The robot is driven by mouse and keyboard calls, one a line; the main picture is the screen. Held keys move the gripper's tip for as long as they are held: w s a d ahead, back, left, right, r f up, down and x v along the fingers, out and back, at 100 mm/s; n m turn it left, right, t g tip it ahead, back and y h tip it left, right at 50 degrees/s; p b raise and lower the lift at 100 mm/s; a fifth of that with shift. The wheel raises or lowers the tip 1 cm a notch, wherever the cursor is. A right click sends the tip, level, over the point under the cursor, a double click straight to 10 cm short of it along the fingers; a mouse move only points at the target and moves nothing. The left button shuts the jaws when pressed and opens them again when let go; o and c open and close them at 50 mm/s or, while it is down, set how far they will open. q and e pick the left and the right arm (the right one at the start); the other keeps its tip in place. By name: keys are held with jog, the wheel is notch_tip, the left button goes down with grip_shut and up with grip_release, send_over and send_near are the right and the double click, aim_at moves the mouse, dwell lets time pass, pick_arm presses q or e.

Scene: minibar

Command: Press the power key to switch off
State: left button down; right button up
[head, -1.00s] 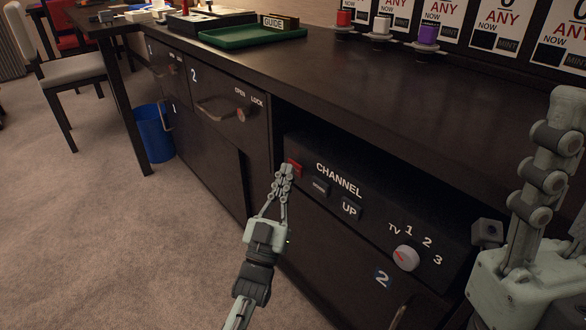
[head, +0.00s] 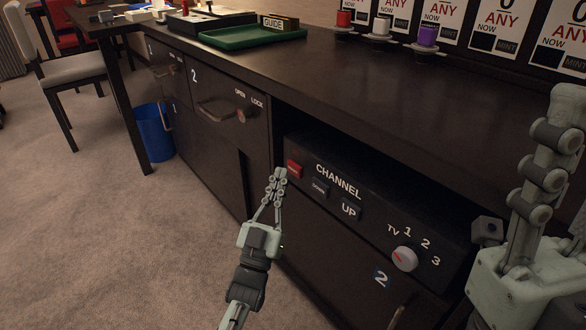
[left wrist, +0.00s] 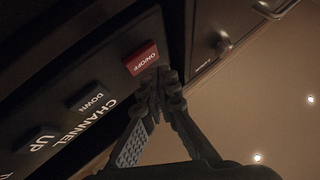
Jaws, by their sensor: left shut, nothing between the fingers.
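The red power key (head: 294,169) is at the left end of the dark channel box (head: 375,190) in the cabinet opening. In the left wrist view the red key (left wrist: 141,58) reads ON/OFF. My left gripper (head: 279,174) is shut and empty, its tips just left of the key in the head view. In the left wrist view the shut fingertips (left wrist: 160,78) overlap the key's lower edge; I cannot tell there whether they touch. At the right edge of the head view is part of my other arm; its fingertips do not show clearly.
The box also has a DOWN key (head: 319,187), an UP key (head: 349,209) and a TV dial (head: 404,258). A drawer with an OPEN/LOCK knob (head: 241,116) is to the left. A green tray (head: 252,38) lies on the counter. The carpet (head: 110,240) in front is clear.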

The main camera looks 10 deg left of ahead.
pick_arm(q)
jog(key=s+a+p, duration=0.1)
jog(key=s, duration=0.1)
jog(key=s+a+p, duration=0.1)
jog(key=s+a, duration=0.1)
dwell(0.3)
dwell(0.6)
